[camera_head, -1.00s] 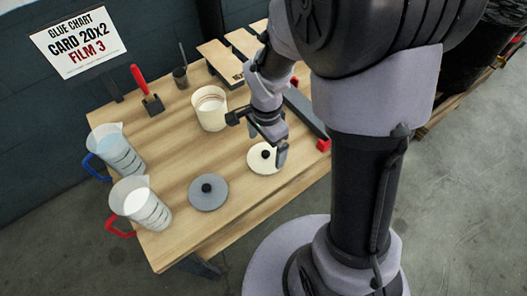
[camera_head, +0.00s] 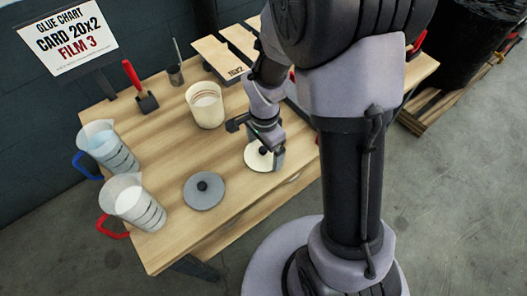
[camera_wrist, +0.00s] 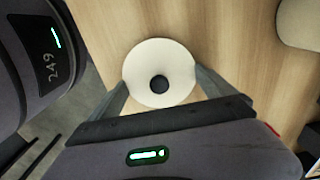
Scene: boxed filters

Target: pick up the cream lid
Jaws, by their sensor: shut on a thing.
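The cream lid (camera_head: 252,160) is a pale round disc with a black knob, near the front edge of the wooden table. In the wrist view the cream lid (camera_wrist: 160,55) lies between the two fingers, knob facing the camera. My gripper (camera_head: 262,151) is down at the lid, shut on it. In the wrist view my gripper (camera_wrist: 163,88) has one finger at each side of the disc; the fingertip contact is partly hidden. I see no clear gap between lid and table.
A grey lid (camera_head: 204,196) lies to the left. A cream tub (camera_head: 206,112) stands behind. Two measuring jugs (camera_head: 108,150) (camera_head: 134,204) stand at the left edge.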

